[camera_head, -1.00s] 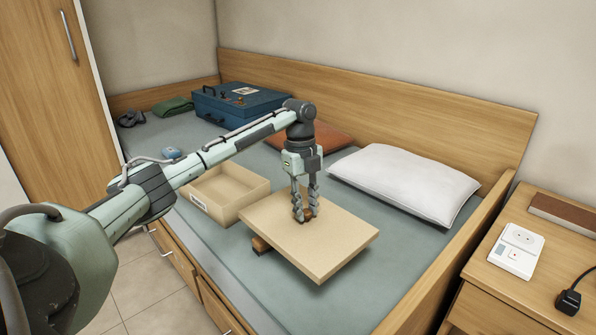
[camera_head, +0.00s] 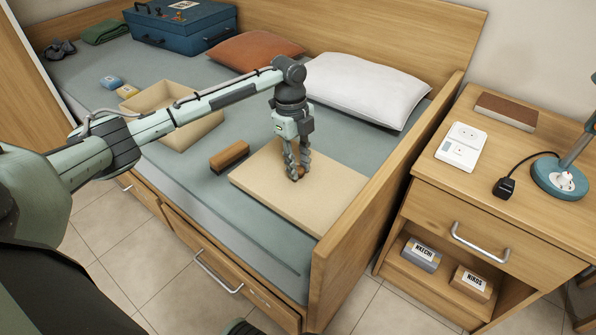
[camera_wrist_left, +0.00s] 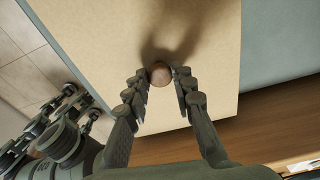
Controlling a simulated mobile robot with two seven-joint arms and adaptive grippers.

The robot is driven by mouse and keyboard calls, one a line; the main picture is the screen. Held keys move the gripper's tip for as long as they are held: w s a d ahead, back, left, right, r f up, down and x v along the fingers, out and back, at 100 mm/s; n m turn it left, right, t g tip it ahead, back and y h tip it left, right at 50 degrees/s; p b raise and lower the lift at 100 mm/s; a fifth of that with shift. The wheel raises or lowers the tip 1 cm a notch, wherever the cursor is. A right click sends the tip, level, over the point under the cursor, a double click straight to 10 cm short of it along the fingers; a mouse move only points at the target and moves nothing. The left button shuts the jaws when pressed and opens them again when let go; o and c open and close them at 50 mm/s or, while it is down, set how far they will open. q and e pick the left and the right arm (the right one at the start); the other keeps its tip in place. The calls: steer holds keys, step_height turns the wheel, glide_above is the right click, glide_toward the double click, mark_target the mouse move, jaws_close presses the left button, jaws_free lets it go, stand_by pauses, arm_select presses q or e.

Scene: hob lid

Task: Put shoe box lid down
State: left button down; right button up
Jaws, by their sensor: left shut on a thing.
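The shoe box lid (camera_head: 265,185) is a flat beige board with a small round brown knob (camera_wrist_left: 160,73). It lies level at the foot end of the bed, beside the wooden footboard. I cannot tell whether it fully rests on the sheet or hovers just above it. My left gripper (camera_head: 297,174) points down and is shut on the knob; the wrist view shows its fingers (camera_wrist_left: 160,83) on either side of it. The open beige box (camera_head: 160,94) stands on the bed to the left, partly behind my left arm.
A brown block (camera_head: 229,157) lies just left of the lid. A white pillow (camera_head: 365,88), an orange cushion (camera_head: 250,50) and a blue case (camera_head: 180,25) are farther back. A nightstand (camera_head: 485,190) stands right of the footboard. Bare sheet (camera_head: 215,205) lies in front of the block.

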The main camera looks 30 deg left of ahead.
arm_select(q)
step_height(320, 180, down, 3)
steer(key=shift+r, duration=0.15)
steer(key=c, duration=1.3)
jaws_free()
arm_select(e)
steer(key=shift+r, duration=0.25)
arm_select(q)
steer(key=r, duration=0.7)
steer(key=a+r, duration=0.1)
steer(key=r, duration=0.2)
steer(key=shift+w+a+r, duration=0.1)
steer(key=shift+w+r, duration=0.05)
steer(key=shift+w, duration=0.05)
steer(key=shift+a+r, duration=0.1)
steer(key=shift+r, duration=0.65)
arm_select(e)
steer(key=shift+w+f, duration=0.3)
steer(key=shift+f, duration=0.3)
